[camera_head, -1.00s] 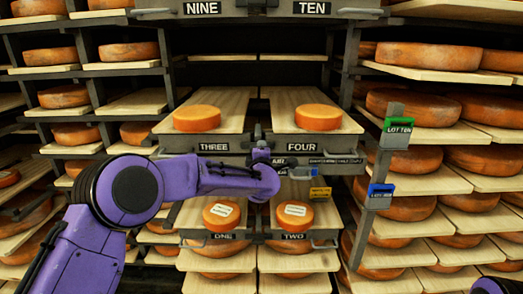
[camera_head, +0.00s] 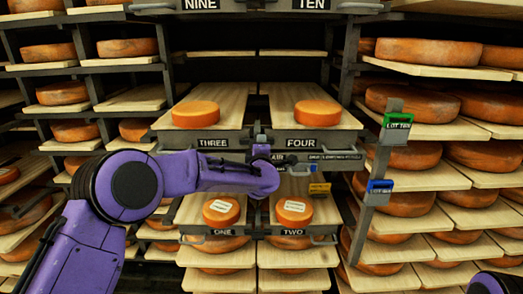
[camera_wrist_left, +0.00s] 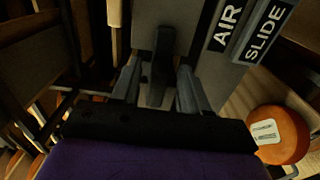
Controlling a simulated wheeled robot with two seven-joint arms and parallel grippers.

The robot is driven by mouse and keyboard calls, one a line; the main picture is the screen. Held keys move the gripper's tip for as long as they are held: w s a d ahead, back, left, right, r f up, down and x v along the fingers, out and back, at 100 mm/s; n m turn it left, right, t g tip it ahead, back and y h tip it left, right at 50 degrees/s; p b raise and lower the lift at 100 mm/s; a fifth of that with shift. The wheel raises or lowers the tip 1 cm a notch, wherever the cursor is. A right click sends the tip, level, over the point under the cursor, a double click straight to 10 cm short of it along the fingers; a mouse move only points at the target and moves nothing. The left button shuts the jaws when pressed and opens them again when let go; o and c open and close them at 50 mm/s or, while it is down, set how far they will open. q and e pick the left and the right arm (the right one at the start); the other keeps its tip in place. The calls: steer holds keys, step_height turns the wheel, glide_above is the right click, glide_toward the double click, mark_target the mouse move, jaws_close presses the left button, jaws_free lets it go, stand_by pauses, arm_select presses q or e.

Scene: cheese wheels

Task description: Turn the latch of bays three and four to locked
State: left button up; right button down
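Bay three's tray (camera_head: 180,143) and bay four's tray (camera_head: 330,143) stand side by side, each with an orange cheese wheel on a board. A dark upright latch piece (camera_head: 259,132) shows in the gap between them, above my left wrist. My left arm reaches across to this gap, and its gripper is hidden behind the wrist in the head view. In the left wrist view my left gripper (camera_wrist_left: 158,88) has its fingers apart, with a dark bar (camera_wrist_left: 162,62) between them. Gaps seem to show on both sides of it. My right gripper is out of view.
Bays one (camera_head: 187,241) and two (camera_head: 326,240) hold labelled cheeses below. AIR (camera_wrist_left: 227,28) and SLIDE (camera_wrist_left: 265,35) plates lie close right of the left gripper. A post with green (camera_head: 397,120) and blue (camera_head: 380,187) tags stands right. Cheese shelves flank both sides.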

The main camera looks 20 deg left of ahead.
arm_select(q)
steer(key=b+v, duration=0.3)
steer(key=v, duration=0.7)
steer(key=shift+s, duration=0.2)
steer(key=shift+d, duration=0.1)
steer(key=s+a+f+m+g+h, duration=0.1)
steer(key=s+a+f+m+g, duration=0.3)
steer(key=f, duration=0.6)
steer(key=s+d+f+m, duration=0.1)
steer(key=s+f+m, duration=0.3)
steer(key=f, duration=0.5)
steer(key=s+a+f+m+g+h, duration=0.1)
steer(key=s+a+f+m+g, duration=0.1)
steer(key=s+f, duration=0.6)
steer(key=s+a+f+m+g, duration=0.1)
steer(key=s+a+f+g, duration=0.1)
steer(key=s+f, duration=0.4)
steer(key=s+a+f+m+g, duration=0.1)
steer(key=s+a+f+g, duration=0.1)
steer(key=s+f, duration=0.5)
steer(key=s+a+f+m+g, duration=0.2)
steer(key=s+f, duration=0.5)
steer(key=s, duration=0.9)
steer(key=shift+s+a+g, duration=0.35)
steer(key=shift+a+g, duration=0.3)
steer(key=shift+g, duration=0.45)
